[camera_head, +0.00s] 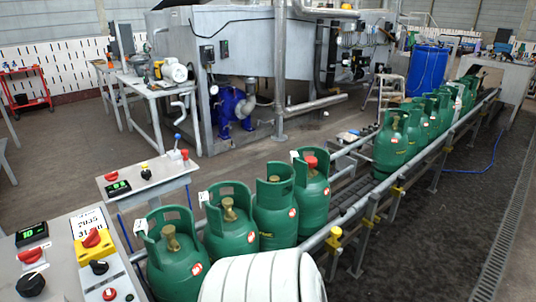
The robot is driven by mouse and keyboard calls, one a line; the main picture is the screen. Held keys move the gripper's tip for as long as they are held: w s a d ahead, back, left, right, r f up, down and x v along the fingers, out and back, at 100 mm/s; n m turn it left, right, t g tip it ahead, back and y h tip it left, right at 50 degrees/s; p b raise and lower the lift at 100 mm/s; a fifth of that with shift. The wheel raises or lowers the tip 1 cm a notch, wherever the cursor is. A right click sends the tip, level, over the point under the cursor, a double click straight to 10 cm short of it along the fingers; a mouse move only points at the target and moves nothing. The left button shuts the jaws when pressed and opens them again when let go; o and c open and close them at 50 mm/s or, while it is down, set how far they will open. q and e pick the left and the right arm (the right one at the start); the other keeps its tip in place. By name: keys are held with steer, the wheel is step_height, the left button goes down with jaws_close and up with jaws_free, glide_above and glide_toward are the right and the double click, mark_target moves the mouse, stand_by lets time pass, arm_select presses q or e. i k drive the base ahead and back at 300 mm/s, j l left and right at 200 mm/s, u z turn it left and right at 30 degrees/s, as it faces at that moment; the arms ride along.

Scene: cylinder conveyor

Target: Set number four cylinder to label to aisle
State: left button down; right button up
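Several green gas cylinders stand upright on a conveyor (348,198). In the near group, the closest cylinder (172,275) has a brass valve and a white tag by its collar. Behind it come a second cylinder (228,240) with a white tag, a third cylinder (275,220), and a fourth cylinder (313,210) with a red cap and a white tag at its collar. Round red-and-white labels show on their bodies. I cannot read any cylinder number. Neither of my grippers is in view.
A farther row of green cylinders (390,150) stands along the conveyor beyond a gap. Control panels (65,262) with red and black knobs are at the lower left. A blue drum (427,70) stands at the back. The floor (440,215) right of the conveyor is clear.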

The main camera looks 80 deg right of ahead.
mark_target(313, 190)
steer(key=z, duration=3.05)
steer(key=i+l+u, duration=0.15)
steer(key=i+l, duration=0.25)
steer(key=i+l+u, duration=0.2)
steer(key=i+l, duration=0.15)
steer(key=i+l+u, duration=0.15)
steer(key=i+l, duration=0.2)
steer(key=l, duration=0.25)
